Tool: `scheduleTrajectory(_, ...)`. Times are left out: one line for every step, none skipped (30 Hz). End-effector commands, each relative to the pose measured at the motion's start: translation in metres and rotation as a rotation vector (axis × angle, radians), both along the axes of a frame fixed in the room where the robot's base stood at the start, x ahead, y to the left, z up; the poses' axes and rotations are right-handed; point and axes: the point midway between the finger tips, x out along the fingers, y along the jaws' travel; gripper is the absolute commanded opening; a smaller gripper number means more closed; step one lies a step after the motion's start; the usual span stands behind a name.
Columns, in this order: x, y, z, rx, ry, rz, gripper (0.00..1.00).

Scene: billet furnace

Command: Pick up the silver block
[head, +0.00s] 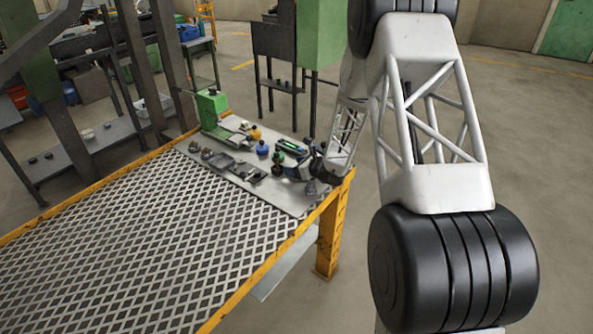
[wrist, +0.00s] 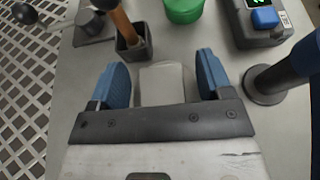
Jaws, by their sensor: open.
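The silver block (wrist: 166,84) is a pale grey block on the grey plate in the wrist view. My gripper (wrist: 164,70) is open, with one blue finger on each side of the block. A gap shows between each finger and the block, and the near end of the block is hidden by the gripper's dark front bar. In the head view my gripper (head: 294,171) is low over the right end of the bench, and I cannot make out the block there.
In the wrist view a dark square cup (wrist: 132,50) with a brown handle stands ahead left. A green cylinder (wrist: 184,11) and a device with a blue button (wrist: 264,18) stand beyond. A round-based blue post (wrist: 264,88) stands right. The bench's mesh top (head: 170,230) is clear.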

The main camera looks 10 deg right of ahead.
Motion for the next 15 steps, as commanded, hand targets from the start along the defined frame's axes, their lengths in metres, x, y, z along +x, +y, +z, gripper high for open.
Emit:
scheduleTrajectory(-0.0001,-0.0001,0.0,0.0,0.0,0.0,0.72)
scheduleTrajectory(-0.0001,-0.0001,0.0,0.0,0.0,0.0,0.72)
scheduleTrajectory(0.0,0.0,0.0001,0.0,0.0,0.0,0.72)
scheduleTrajectory(0.0,0.0,0.0001,0.0,0.0,0.0,0.72)
scheduleTrajectory(0.0,-0.0002,0.0002,0.0,0.0,0.0,0.72)
scheduleTrajectory(0.0,-0.0002,0.0002,0.0,0.0,0.0,0.72)
scheduleTrajectory(0.0,-0.0002,0.0002,0.0,0.0,0.0,0.72)
scheduleTrajectory(0.0,-0.0002,0.0002,0.0,0.0,0.0,0.72)
scheduleTrajectory(0.0,-0.0002,0.0002,0.0,0.0,0.0,0.72)
scheduleTrajectory(0.0,-0.0002,0.0002,0.0,0.0,0.0,0.69)
scheduleTrajectory(0.0,-0.0002,0.0002,0.0,0.0,0.0,0.65)
scheduleTrajectory(0.0,-0.0002,0.0002,0.0,0.0,0.0,0.59)
scheduleTrajectory(0.0,-0.0002,0.0002,0.0,0.0,0.0,0.54)
scheduleTrajectory(-0.0001,-0.0001,0.0002,0.0,0.0,0.0,0.49)
scheduleTrajectory(0.0,-0.0001,0.0003,0.0,0.0,0.0,0.43)
